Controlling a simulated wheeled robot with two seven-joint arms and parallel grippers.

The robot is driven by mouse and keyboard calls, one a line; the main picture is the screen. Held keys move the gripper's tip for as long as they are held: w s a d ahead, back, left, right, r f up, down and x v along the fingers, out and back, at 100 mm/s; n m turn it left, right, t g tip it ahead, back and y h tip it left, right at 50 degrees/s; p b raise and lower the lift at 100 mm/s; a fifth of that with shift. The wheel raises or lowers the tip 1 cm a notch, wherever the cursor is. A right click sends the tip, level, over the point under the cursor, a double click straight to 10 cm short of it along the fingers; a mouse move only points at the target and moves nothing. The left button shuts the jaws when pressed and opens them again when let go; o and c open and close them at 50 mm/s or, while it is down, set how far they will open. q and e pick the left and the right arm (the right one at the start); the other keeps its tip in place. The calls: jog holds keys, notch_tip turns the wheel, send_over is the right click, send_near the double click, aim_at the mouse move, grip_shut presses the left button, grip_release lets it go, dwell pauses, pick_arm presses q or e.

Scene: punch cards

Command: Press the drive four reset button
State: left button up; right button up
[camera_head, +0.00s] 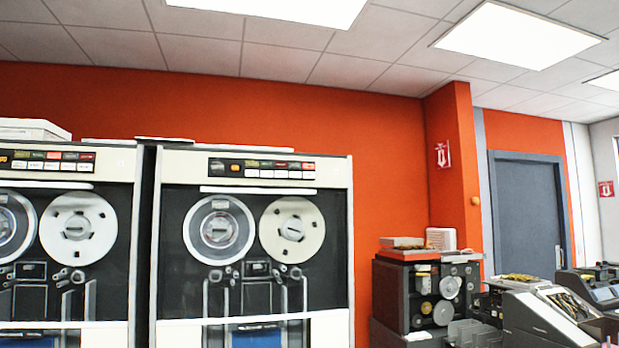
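Two tall tape drives with white frames and black faces stand at the left. The nearer-to-centre tape drive (339,240) shows whole down to its lower part, with two reels. Its button panel (262,168) runs along the top, with small coloured and white buttons. The left tape drive (122,220) is cut off by the left picture edge; its button panel (48,160) also has coloured and white buttons. The labels are too small to read, so I cannot tell which is drive four or which button is reset. Neither of my grippers is in view.
A dark machine with small reels (392,295) stands right of the drives against the orange wall (390,150). Grey-white desk equipment (540,315) fills the lower right. A blue-grey door (527,215) is at the back right. The floor is out of view.

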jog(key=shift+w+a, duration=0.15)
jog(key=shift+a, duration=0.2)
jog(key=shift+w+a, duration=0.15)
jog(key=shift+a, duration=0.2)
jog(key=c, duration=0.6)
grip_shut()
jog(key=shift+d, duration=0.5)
